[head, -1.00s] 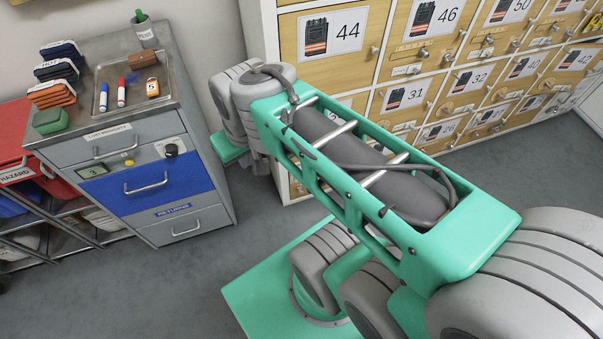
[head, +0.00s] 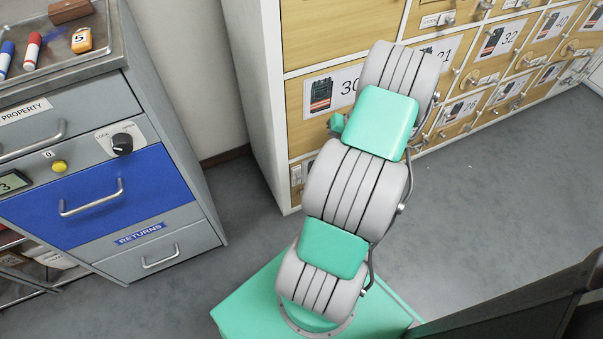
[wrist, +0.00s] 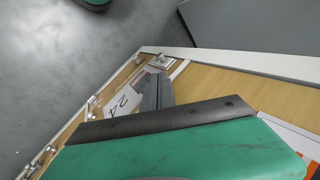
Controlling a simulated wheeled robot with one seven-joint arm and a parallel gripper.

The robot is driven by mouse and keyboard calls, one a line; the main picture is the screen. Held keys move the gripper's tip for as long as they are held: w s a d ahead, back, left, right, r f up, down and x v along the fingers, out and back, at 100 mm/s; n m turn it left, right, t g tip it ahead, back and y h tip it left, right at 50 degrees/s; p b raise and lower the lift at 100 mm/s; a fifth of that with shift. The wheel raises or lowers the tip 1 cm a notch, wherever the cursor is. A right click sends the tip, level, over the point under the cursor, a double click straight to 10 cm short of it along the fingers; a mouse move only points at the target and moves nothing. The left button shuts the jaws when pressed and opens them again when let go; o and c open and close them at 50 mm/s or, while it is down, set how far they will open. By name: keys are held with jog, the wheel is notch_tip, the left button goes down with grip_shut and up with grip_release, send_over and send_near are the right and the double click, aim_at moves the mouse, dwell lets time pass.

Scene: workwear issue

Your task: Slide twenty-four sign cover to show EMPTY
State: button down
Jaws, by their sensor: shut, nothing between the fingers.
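In the wrist view, the number card 24 (wrist: 122,101) is on a pale wood locker front, seen at a steep slant. My gripper (wrist: 156,78) is shut and empty, its grey fingers pointing at the locker front just beside the card. A small sign holder by the fingertips is partly hidden, and I cannot read its word or tell where its cover stands. A metal knob (wrist: 160,60) is just beyond the fingertips. In the head view, my arm hides my gripper and the 24 card.
The locker bank (head: 340,30) has several numbered doors with knobs and sign slots. At left stands a grey cabinet (head: 215,215) with a blue RETURNS drawer (head: 150,190) and a tray of markers on top. Grey floor (head: 480,210) is clear in front of the lockers.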

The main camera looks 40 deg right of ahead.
jog(key=b+x, duration=0.5)
jog(key=x, duration=0.9)
jog(key=shift+f, duration=0.1)
notch_tip(320, 180, down, 6)
jog(key=b, duration=0.3)
jog(key=shift+f, duration=0.15)
jog(key=p+v, duration=0.6)
jog(key=v, duration=0.8)
